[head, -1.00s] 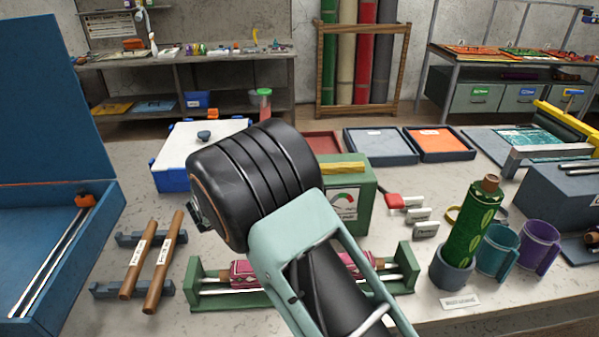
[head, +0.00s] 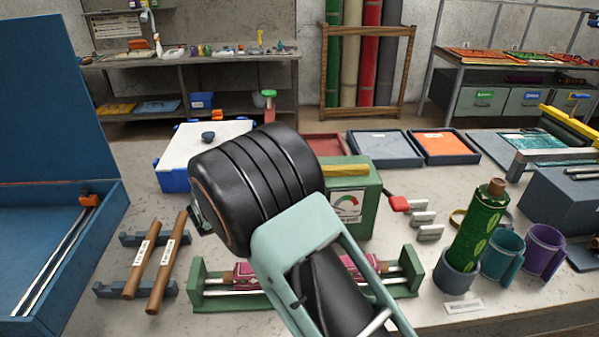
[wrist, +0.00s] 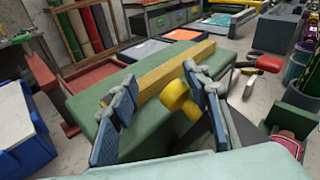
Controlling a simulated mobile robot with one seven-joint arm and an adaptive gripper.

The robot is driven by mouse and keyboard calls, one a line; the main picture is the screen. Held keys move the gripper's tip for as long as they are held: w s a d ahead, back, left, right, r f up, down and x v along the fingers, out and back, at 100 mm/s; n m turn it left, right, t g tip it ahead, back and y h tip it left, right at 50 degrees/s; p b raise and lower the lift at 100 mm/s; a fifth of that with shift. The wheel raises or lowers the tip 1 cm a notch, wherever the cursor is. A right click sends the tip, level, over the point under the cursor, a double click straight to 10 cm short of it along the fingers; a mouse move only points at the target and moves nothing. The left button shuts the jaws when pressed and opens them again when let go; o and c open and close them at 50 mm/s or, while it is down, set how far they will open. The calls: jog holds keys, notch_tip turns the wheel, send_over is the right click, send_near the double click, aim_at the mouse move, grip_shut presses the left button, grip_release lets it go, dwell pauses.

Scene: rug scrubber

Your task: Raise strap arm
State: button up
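A green box (head: 367,215) with a dial on its front stands mid-bench, partly hidden behind my arm in the head view. A yellow bar (head: 346,170) lies along its top; it looks like the strap arm, but no label confirms this. In the wrist view the bar (wrist: 172,74) runs across the green top (wrist: 88,108), with a yellow round knob (wrist: 180,98) beside it. My gripper (wrist: 163,112) is open above the box. Its blue-padded fingers are spread, one towards the bar's near end and one right of the knob. Nothing is held. The head view hides the fingers.
A red-handled lever (head: 399,204) sticks out right of the box. A green cradle with a patterned roll (head: 245,272) stands in front. A white-lidded blue bin (head: 205,160) is at left.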

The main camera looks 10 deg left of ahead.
jog(key=v, duration=1.2)
jog(key=shift+w+r, duration=0.1)
jog(key=shift+w, duration=0.05)
